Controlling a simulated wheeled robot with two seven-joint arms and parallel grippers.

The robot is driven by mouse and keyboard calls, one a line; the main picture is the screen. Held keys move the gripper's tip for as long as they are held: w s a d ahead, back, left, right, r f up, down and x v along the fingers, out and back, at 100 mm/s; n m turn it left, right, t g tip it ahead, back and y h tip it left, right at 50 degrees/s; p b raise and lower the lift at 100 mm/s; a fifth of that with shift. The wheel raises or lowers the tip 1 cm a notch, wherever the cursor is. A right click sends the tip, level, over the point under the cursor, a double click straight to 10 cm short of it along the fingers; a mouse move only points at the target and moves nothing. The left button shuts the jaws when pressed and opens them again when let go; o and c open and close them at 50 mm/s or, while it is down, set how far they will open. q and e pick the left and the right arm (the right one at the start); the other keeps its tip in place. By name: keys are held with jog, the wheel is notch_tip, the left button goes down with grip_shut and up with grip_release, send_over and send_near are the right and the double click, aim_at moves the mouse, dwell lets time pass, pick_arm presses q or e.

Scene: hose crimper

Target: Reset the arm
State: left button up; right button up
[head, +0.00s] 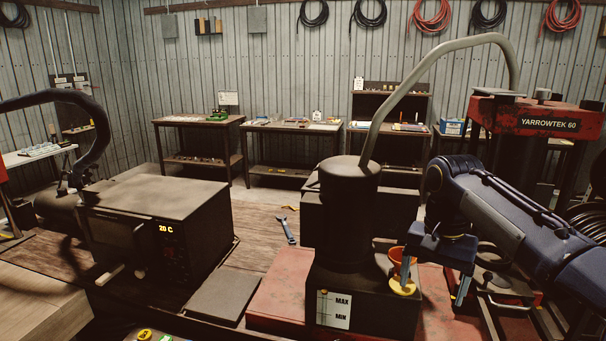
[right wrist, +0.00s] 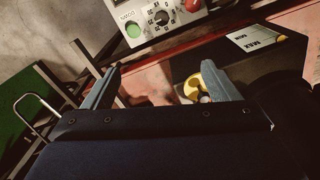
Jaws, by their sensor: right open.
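My right arm (head: 510,205) comes in from the right in the head view. Its gripper (head: 436,280) points down, open, beside the dark pump unit (head: 345,230) with a MAX/MIN label. A yellow cap-like piece (head: 402,288) and an orange funnel-like piece (head: 396,256) are by the left finger; I cannot tell whether they touch it. In the right wrist view the gripper (right wrist: 162,88) has its fingers wide apart with nothing clearly between them. The yellow piece (right wrist: 209,78) shows behind the right-hand finger, partly hidden. My left gripper is not in view.
A control panel (right wrist: 160,22) with a green button, dial and red button lies beyond the fingers. A dark box (head: 160,220) reading 20 C stands at left. A blue wrench (head: 286,230) lies on the bench. The red YARROWTEK 60 machine (head: 540,118) stands behind my right arm.

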jog(key=s+a+f+n+t+y, duration=0.1)
jog(key=s+f+t, duration=0.1)
jog(key=s+f, duration=0.3)
jog(key=s+a+f+n+t+y+b, duration=0.1)
jog(key=s+f, duration=0.3)
jog(key=s, duration=0.7)
jog(key=s+a+f+n+t+y+b, duration=0.1)
jog(key=s+f+n+t, duration=0.1)
jog(key=s+f, duration=0.3)
jog(key=s+n, duration=0.1)
jog(key=s, duration=0.2)
jog(key=shift+s+f+t+y, duration=0.25)
jog(key=shift+f+t+y, duration=0.05)
jog(key=shift+f+y, duration=0.1)
